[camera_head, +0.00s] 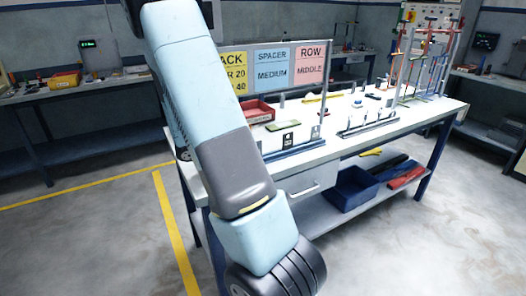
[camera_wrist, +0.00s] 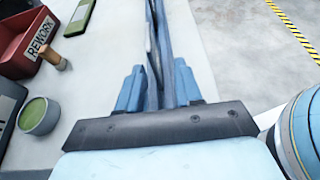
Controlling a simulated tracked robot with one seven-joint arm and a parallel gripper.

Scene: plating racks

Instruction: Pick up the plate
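In the wrist view my gripper (camera_wrist: 158,88) reaches over the table's edge, with blue finger parts either side of a narrow gap. Long thin blue-grey bars run up the picture through this gap; I cannot tell if they are fingers, a rack or a held thing. In the head view my arm hides the gripper. No plate can be singled out for sure. Blue-based racks with upright pieces stand on the workbench (camera_head: 345,146): a near rack (camera_head: 294,150) and another rack (camera_head: 368,127) to its right. A flat green piece (camera_wrist: 80,17) lies at the wrist view's upper left.
A red REWORK bin (camera_wrist: 28,42), a wooden-handled item (camera_wrist: 55,58) and a round green-topped pot (camera_wrist: 40,115) are left of the gripper. A blue bin (camera_head: 352,188) is below.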

